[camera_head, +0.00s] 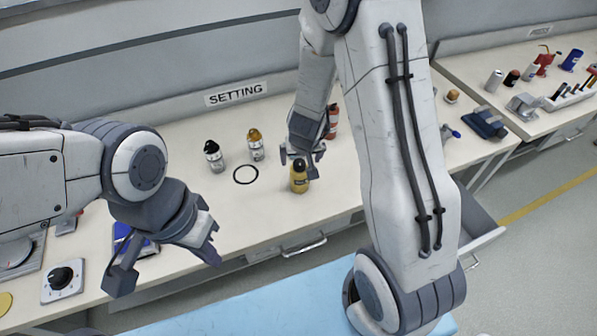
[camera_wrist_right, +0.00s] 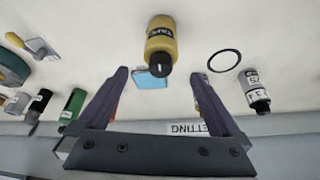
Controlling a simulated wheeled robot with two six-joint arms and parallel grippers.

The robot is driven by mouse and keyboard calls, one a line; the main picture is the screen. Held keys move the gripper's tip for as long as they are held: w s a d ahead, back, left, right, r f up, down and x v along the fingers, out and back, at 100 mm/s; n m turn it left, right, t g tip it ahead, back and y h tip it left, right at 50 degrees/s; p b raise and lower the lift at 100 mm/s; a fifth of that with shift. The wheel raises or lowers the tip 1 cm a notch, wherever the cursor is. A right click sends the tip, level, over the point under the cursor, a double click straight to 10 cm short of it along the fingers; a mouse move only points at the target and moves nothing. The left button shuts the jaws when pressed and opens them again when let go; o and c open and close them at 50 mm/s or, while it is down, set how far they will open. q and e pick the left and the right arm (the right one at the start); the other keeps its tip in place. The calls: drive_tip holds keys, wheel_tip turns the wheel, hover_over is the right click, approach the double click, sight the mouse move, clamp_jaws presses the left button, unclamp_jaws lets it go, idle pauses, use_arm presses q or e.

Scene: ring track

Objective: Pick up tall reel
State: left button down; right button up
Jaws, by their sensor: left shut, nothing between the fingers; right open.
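I cannot make out anything that is clearly a tall reel. A yellow bottle (camera_head: 299,180) with a dark cap stands on the white bench, just below my right gripper (camera_head: 301,155). In the right wrist view the yellow bottle (camera_wrist_right: 161,42) shows beyond the two spread fingertips (camera_wrist_right: 160,76), roughly centred between them; no grip on it shows. The right gripper is open and empty. My left gripper (camera_head: 213,256) is shut and empty over the bench's front edge, left of the bottle.
A black ring (camera_head: 246,175) lies flat left of the yellow bottle, with a black-capped bottle (camera_head: 213,156) and an orange-topped bottle (camera_head: 255,145) behind it. A red-orange bottle (camera_head: 333,122) stands behind my right arm. An open drawer (camera_head: 482,228) juts out at right.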

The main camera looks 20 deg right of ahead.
sight(300, 165)
drive_tip(key=b+x, duration=0.2)
drive_tip(key=x, duration=0.2)
drive_tip(key=shift+f, duration=0.25)
drive_tip(key=b+x, duration=0.3)
drive_tip(key=x, duration=0.2)
drive_tip(key=shift+w+f, duration=0.2)
drive_tip(key=shift+f, duration=0.15)
drive_tip(key=shift+r, duration=0.1)
drive_tip(key=c, duration=1.5)
drive_tip(key=shift+c, duration=0.2)
